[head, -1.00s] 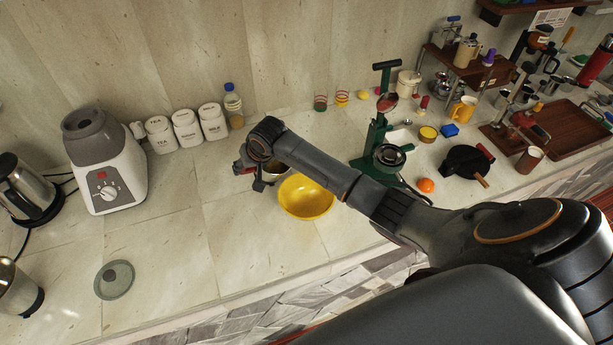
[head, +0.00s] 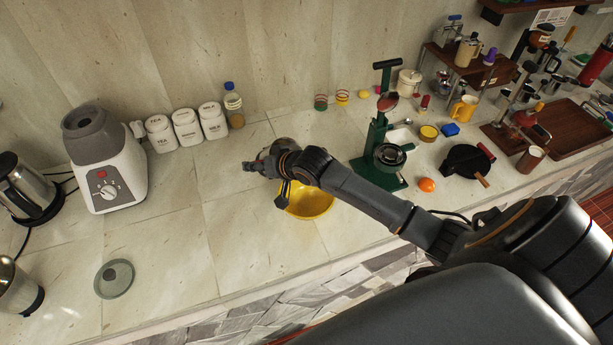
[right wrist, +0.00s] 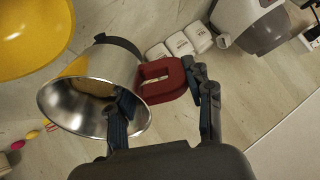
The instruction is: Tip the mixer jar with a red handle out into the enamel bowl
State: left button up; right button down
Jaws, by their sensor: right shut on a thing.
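The mixer jar (right wrist: 95,90) is shiny metal with a dark rim at its far end and a red handle (right wrist: 165,80). In the right wrist view it is tilted, its open mouth turned toward the camera, and its inside looks bare. My right gripper (right wrist: 158,95) is shut on the red handle. In the head view my right gripper (head: 264,166) is at the upper left of the yellow enamel bowl (head: 312,204) and hides the jar. The bowl also shows in the right wrist view (right wrist: 30,35), left of the jar. My left gripper is not in view.
A blender base (head: 105,170) and white canisters (head: 187,128) stand at the back left. A round grey-green lid (head: 114,279) lies at the front left. A green press (head: 380,150) stands right of the bowl. The counter left of the bowl is clear.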

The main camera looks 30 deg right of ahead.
jog(key=shift+b, duration=0.3)
jog(key=shift+s+d+t+b, duration=0.1)
jog(key=shift+s+t+b, duration=0.2)
jog(key=shift+b, duration=0.05)
jog(key=shift+w+f+b, duration=0.1)
jog(key=shift+f+b, duration=0.1)
jog(key=shift+b, duration=0.25)
jog(key=shift+s+d+t+b, duration=0.1)
jog(key=shift+s+t+b, duration=0.2)
jog(key=shift+t+b, duration=0.35)
jog(key=shift+w+f+y+b, duration=0.1)
jog(key=shift+y+b, duration=0.2)
jog(key=shift+b, duration=0.6)
jog(key=shift+s+t+b, duration=0.25)
jog(key=shift+s+b, duration=0.1)
jog(key=shift+b, duration=0.3)
jog(key=t+b, duration=0.1)
jog(key=b, duration=0.2)
jog(key=shift+s+d+f+y+b, duration=0.1)
jog(key=shift+s+f+y+b, duration=0.1)
jog(key=shift+y+b, duration=0.1)
